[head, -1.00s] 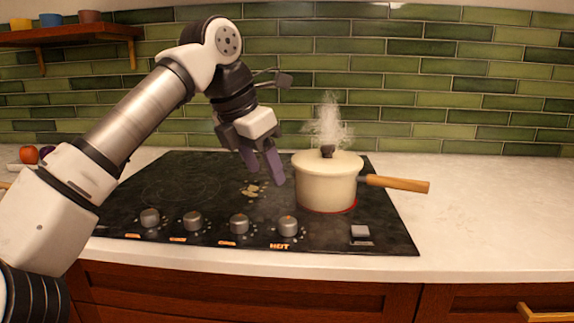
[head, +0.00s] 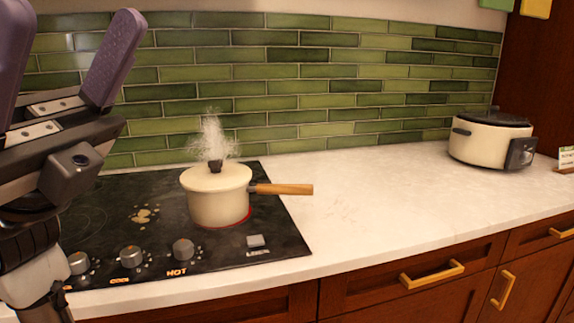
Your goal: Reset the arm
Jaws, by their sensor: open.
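My gripper (head: 62,62) is large and close at the left of the head view. Its two purple fingers point up and stand apart, with nothing between them. The left finger is partly cut off by the picture's edge. A cream lidded pot (head: 218,205) with a wooden handle sits on the black cooktop (head: 268,215). Steam rises from its lid, and a red glow shows under its base. My gripper is apart from the pot, to its left and nearer the camera.
Knobs, one of them a grey knob (head: 183,249), line the cooktop's front. A spill (head: 144,214) lies left of the pot. A cream slow cooker (head: 485,140) stands at the right. The white counter (head: 370,190) between is clear. Drawers with a gold handle (head: 432,273) are below.

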